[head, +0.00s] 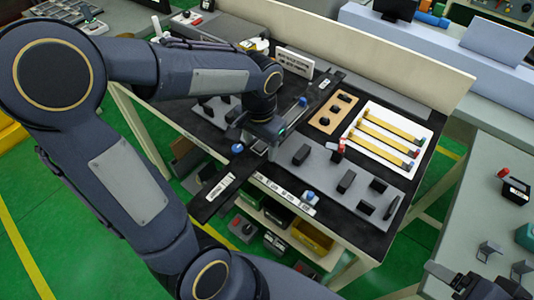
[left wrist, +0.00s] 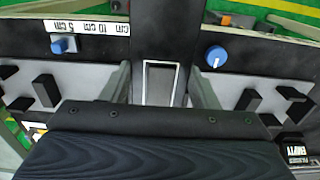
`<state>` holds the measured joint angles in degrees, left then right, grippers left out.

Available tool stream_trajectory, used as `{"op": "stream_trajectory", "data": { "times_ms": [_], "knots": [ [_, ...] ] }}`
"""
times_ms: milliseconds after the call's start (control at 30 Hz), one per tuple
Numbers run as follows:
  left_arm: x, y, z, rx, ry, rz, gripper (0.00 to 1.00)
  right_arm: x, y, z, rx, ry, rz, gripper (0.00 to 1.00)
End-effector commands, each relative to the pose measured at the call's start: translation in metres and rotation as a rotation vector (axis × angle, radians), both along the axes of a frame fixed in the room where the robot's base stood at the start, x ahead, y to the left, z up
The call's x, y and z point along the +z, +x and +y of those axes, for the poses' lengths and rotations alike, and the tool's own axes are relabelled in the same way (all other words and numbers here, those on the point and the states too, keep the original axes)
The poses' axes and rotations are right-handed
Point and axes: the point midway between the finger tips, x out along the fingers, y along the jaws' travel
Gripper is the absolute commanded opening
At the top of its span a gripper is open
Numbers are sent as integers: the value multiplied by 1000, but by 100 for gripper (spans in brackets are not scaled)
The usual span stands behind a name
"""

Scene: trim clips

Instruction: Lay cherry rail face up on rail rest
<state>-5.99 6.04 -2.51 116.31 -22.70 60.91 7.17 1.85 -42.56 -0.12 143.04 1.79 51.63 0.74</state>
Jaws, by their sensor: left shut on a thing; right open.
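A long, near-black rail (head: 240,165) runs diagonally across the bench in the head view, its near end with a white label jutting past the front edge. No cherry colour shows on it. My left gripper (head: 268,133) is shut on its middle. In the left wrist view the rail (left wrist: 163,25) passes between the fingers, with a white-outlined rectangle on its upward side. Grey plates with black upright blocks (head: 325,170) lie on both sides; which part is the rail rest I cannot tell. My right gripper (head: 460,282) is open at the lower right, away from the rail.
A white board (head: 398,118) with several yellow strips and a tan block tray (head: 333,112) stand right of the rail. A blue knob (head: 308,196) and a printed scale (head: 284,192) sit near the bench's front edge. Another bench (head: 490,210) stands at the right.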

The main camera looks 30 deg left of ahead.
Motion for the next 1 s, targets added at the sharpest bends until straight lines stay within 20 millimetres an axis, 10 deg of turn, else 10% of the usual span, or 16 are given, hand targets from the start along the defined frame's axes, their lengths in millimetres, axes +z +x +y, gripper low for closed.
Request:
{"op": "stream_trajectory", "data": {
  "times_ms": [833, 867, 1000],
  "knots": [
    [-52, 9, -12, 1, 1, -3, 22, -5, 0, 0, 0, 0, 0, 76],
    [-51, 8, -12, 1, 1, -1, 58, -3, 0, 0, 0, 0, 0, 76],
    [-50, 8, -12, 1, 1, -1, 76, -3, 0, 0, 0, 0, 0, 76]
  ]
}}
